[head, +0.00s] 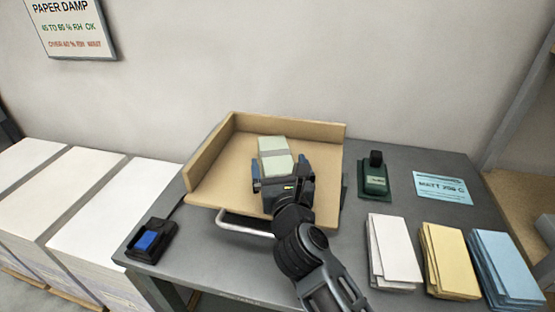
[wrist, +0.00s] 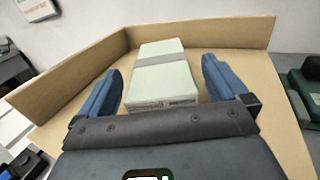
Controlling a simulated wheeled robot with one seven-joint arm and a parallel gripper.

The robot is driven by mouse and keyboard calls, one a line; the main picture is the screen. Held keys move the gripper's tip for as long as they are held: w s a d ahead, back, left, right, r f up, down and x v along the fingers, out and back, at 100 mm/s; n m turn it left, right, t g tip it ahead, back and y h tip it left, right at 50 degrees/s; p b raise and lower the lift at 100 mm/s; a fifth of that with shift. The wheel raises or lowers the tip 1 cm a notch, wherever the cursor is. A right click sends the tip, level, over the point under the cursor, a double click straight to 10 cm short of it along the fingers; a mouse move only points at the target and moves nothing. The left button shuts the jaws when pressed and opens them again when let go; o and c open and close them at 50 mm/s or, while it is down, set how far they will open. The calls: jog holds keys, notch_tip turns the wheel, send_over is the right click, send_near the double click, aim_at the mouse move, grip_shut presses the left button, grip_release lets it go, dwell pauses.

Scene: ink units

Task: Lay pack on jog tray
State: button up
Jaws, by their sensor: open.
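The pack (head: 272,146) is a pale green block of paper with a grey band across it. It lies on the tan jog tray (head: 215,174), which has raised walls at the back and left. In the wrist view the pack (wrist: 160,80) sits between the two blue fingers of my gripper (wrist: 160,92), with a gap on each side. My gripper (head: 280,178) is open at the near end of the pack and not closed on it. The pack's near lower edge is partly hidden by my gripper in the head view.
The tray (wrist: 215,35) stands on a grey table (head: 240,262) with a metal bar at its front. A green device (head: 375,178), a blue card (head: 442,188) and white (head: 393,250), yellow (head: 448,260) and blue (head: 505,268) stacks are right. A black-and-blue item (head: 150,241) is left.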

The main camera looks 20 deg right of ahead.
jog(key=v, duration=0.9)
jog(key=shift+b, duration=0.3)
